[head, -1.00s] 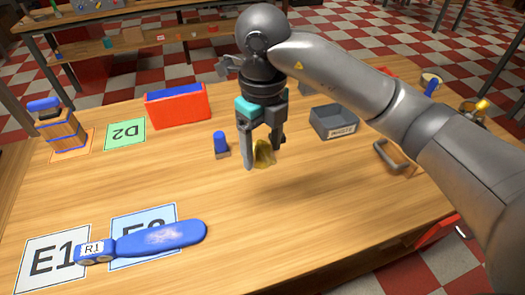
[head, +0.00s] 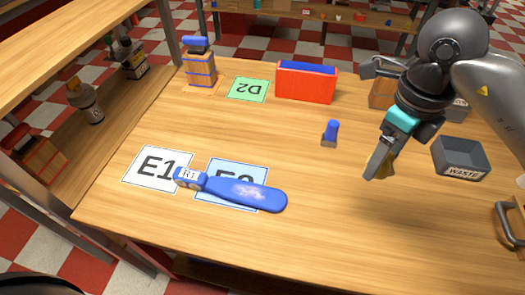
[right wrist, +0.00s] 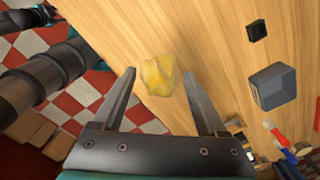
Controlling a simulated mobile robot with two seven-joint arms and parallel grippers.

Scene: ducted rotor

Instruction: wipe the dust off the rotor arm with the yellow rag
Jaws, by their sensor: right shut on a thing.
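The rotor arm (head: 245,193) is a blue paddle with an R1 label at its narrow left end. It lies flat across the E1 card (head: 150,168) and the light-blue card (head: 238,167) beside it, whose print it partly covers. A whitish dusty patch shows on its broad part. My right gripper (head: 377,172) is shut on the crumpled yellow rag (head: 388,166), to the right of the rotor arm and apart from it. In the right wrist view the rag (right wrist: 159,75) sits between the two fingers. My left gripper is not seen.
A small blue-topped item (head: 331,133) stands left of my right gripper. A grey WASTE bin (head: 461,158) is to its right. A red box (head: 306,83), green D2 card (head: 248,90) and wooden block stack (head: 200,70) are at the back. The tabletop between rag and rotor arm is clear.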

